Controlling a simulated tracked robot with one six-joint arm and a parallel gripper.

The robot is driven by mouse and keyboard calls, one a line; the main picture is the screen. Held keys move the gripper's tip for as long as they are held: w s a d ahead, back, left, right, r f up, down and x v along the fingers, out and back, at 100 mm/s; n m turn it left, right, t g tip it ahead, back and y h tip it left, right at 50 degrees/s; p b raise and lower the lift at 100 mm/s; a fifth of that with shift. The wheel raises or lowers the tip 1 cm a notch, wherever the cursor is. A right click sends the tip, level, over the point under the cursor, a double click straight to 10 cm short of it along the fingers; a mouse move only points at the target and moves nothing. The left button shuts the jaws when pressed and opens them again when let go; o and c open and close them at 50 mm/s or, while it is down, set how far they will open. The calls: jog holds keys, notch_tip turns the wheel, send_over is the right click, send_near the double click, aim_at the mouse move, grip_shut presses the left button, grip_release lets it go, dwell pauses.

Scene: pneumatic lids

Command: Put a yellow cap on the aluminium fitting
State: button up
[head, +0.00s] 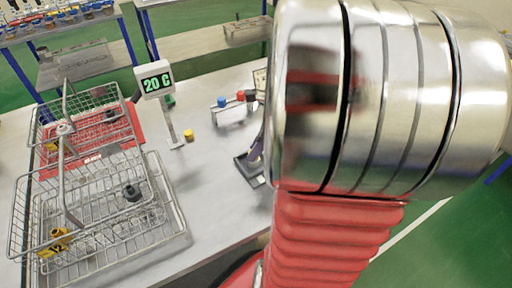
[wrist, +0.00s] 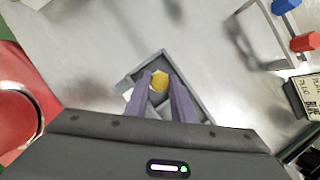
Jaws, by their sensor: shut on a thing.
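My gripper (wrist: 160,84), with two purple fingers, is shut on a yellow cap (wrist: 160,77) in the wrist view. The cap is between the fingertips, over a grey square tray (wrist: 196,84). In the head view my arm hides most of the gripper; a bit of purple finger shows beside the tray (head: 246,174). Another yellow cap (head: 188,135) stands on the table by the sign. I cannot make out the aluminium fitting; cap and fingers cover much of the tray. Whether the cap touches anything below cannot be told.
Two wire baskets (head: 72,193) fill the table's left side. A "20 G" sign (head: 155,80) stands behind. A small rack holds a blue piece (head: 221,102) and a red piece (head: 240,95); it is upper right in the wrist view. The table between baskets and tray is mostly clear.

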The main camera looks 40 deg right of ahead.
jog(key=shift+f, duration=0.3)
dwell(0.4)
jog(key=o, duration=1.1)
jog(key=shift+c, duration=0.2)
jog(key=shift+o, duration=0.5)
jog(key=o, duration=0.3)
jog(key=shift+r, duration=0.1)
jog(key=shift+r, duration=3.45)
